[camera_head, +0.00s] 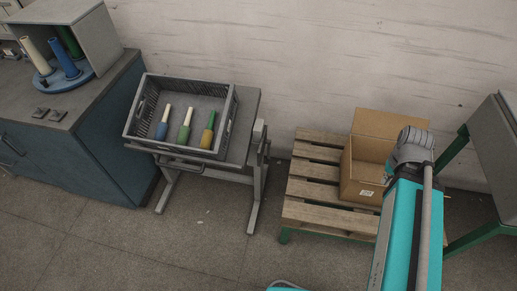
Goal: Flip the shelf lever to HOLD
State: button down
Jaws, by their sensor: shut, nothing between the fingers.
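I make out no shelf lever and no HOLD marking in this view. My arm (402,230) rises from the lower right, a teal link with a grey joint at its upper end in front of the cardboard box. My gripper is not visible, so its place relative to the lever cannot be told.
A grey crate (229,128) with several coloured cones stands on a small table (247,105). A blue cabinet (100,140) with upright cones is at left. A pallet (305,190) bears an open cardboard box (362,182). A green-legged stand (478,235) is at right. Front floor is clear.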

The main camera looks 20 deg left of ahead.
aim_at(269, 151)
jog(key=u, duration=0.3)
jog(key=i, duration=0.6)
jog(key=u, duration=0.4)
jog(key=k, duration=0.9)
jog(key=u, duration=0.15)
jog(key=i, duration=0.8)
